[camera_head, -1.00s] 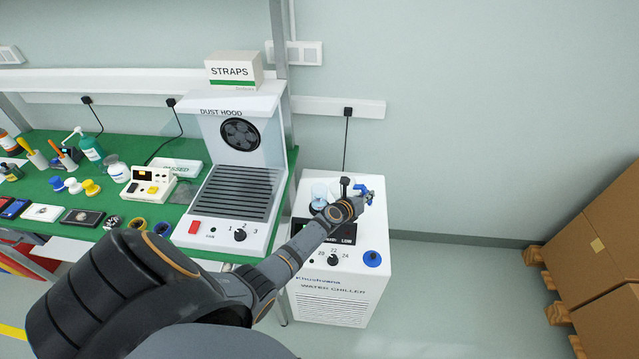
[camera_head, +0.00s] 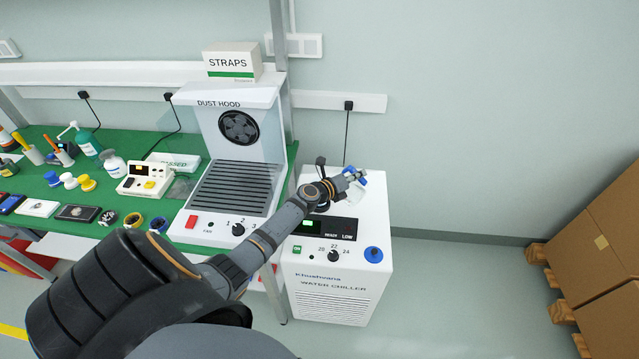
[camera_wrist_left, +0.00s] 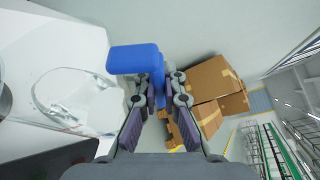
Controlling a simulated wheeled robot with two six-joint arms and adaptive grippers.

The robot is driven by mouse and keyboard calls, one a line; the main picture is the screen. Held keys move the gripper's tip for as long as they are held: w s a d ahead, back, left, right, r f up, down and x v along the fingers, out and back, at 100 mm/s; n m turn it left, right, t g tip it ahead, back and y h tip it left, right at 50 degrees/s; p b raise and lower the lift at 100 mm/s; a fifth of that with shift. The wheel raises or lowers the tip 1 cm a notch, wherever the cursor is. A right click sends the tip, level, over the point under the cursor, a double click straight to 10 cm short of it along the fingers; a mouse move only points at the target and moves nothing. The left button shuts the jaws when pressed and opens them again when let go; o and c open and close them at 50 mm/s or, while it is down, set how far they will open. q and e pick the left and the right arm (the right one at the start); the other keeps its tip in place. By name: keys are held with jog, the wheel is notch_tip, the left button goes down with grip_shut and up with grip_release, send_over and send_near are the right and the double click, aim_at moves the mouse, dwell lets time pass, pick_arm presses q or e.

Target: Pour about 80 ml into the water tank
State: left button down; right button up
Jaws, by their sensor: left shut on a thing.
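The white water chiller (camera_head: 378,215) stands right of the green bench, with a lit panel reading READY and LOW. My left gripper (camera_head: 356,178) is above its top, toward the back right. It is shut on a blue handle (camera_wrist_left: 135,59), which shows between the fingers in the left wrist view. A clear vessel (camera_wrist_left: 72,98) shows left of the handle there; its join to the handle and its water level cannot be made out. My wrist covers part of the chiller's top in the head view, and the tank opening cannot be made out. My right gripper is not in view.
A blue round cap (camera_head: 373,254) is on the chiller's front right corner. The dust hood (camera_head: 235,95) stands close on the left, with a strap box (camera_head: 232,62) on top. Brown cartons (camera_head: 600,220) stand far right. The floor between is clear.

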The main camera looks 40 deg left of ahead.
aim_at(351, 168)
pick_arm(q)
jog(key=shift+s+a+r+n, duration=0.1)
jog(key=shift+a+r+n, duration=0.6)
jog(key=shift+r, duration=0.2)
dwell(0.5)
jog(key=shift+s+a+r+n+t+h+b, duration=0.1)
jog(key=shift+a+r+n+t+h+b, duration=0.35)
jog(key=shift+a+r+n+b, duration=0.45)
dwell(2.3)
jog(key=shift+d+p, duration=0.25)
jog(key=shift+p, duration=0.15)
jog(key=shift+d+f+m+g+y+p, duration=0.4)
jog(key=shift+d+f+m, duration=0.45)
jog(key=shift+f+m, duration=0.25)
jog(key=shift+w+d+f, duration=0.2)
jog(key=shift+d, duration=0.1)
jog(key=shift+w+d+f+m+g+y, duration=0.15)
jog(key=shift+d+f+m+y, duration=0.2)
jog(key=shift+f+m, duration=0.3)
jog(key=shift+s+d+f+m+g+y, duration=0.1)
jog(key=shift+d+f+m+y, duration=0.1)
jog(key=shift+d+f+m, duration=0.4)
jog(key=shift+a+f, duration=0.1)
jog(key=shift+a, duration=0.1)
jog(key=shift+p, duration=0.3)
